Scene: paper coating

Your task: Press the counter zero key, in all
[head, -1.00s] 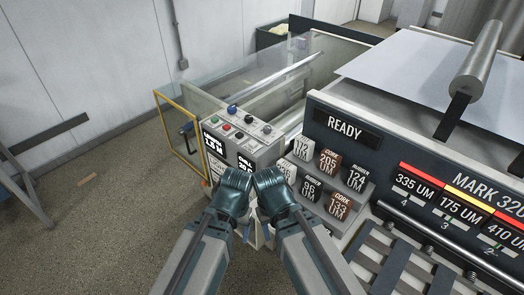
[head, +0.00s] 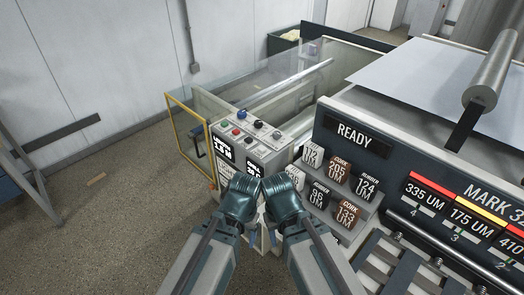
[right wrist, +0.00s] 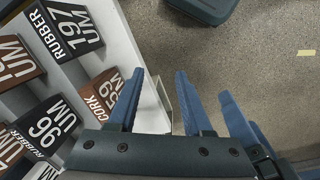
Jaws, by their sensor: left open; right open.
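The control box (head: 282,160) stands left of the machine in the head view. Its sloped top carries several small round keys in blue, green, red and dark colours (head: 241,114). Its front shows black displays with white text (head: 223,147). The key labels are too small to read, so I cannot tell which is the counter zero key. My left gripper (head: 239,198) and right gripper (head: 283,200) are side by side in front of the box, covering its lower front. Both are open and empty. The right gripper's spread blue fingers show in the right wrist view (right wrist: 159,88).
A shelf of labelled blocks (head: 338,180) stands just right of my grippers, below the READY display (head: 354,135). A yellow-edged clear guard (head: 190,140) is left of the box. Open floor (head: 110,220) lies to the left.

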